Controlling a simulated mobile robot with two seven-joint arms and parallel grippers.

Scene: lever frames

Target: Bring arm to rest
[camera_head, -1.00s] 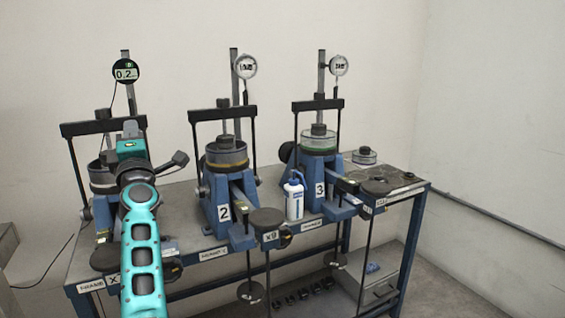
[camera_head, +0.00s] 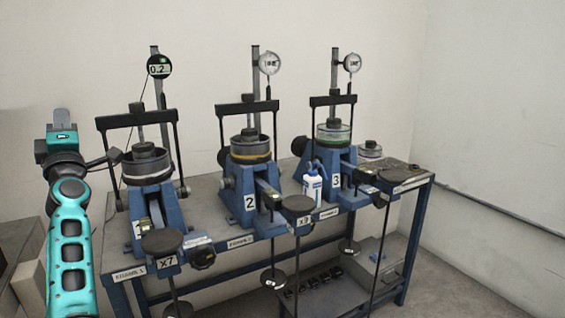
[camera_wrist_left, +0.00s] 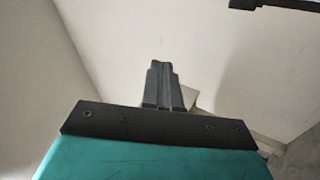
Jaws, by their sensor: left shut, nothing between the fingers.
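My left arm comes up at the left edge of the head view, its teal links upright. My left gripper (camera_head: 61,117) is up beside the left end of the bench, left of lever frame 1 (camera_head: 152,199) and apart from it. In the left wrist view the gripper's dark fingers (camera_wrist_left: 160,84) are together with nothing between them, against a pale wall. My right gripper is in neither view.
A blue-legged bench (camera_head: 211,253) carries lever frame 1, lever frame 2 (camera_head: 249,195) and lever frame 3 (camera_head: 334,177). A white bottle (camera_head: 312,187) stands between frames 2 and 3. Hanger weights (camera_head: 273,278) hang at the front. Bare floor lies to the right.

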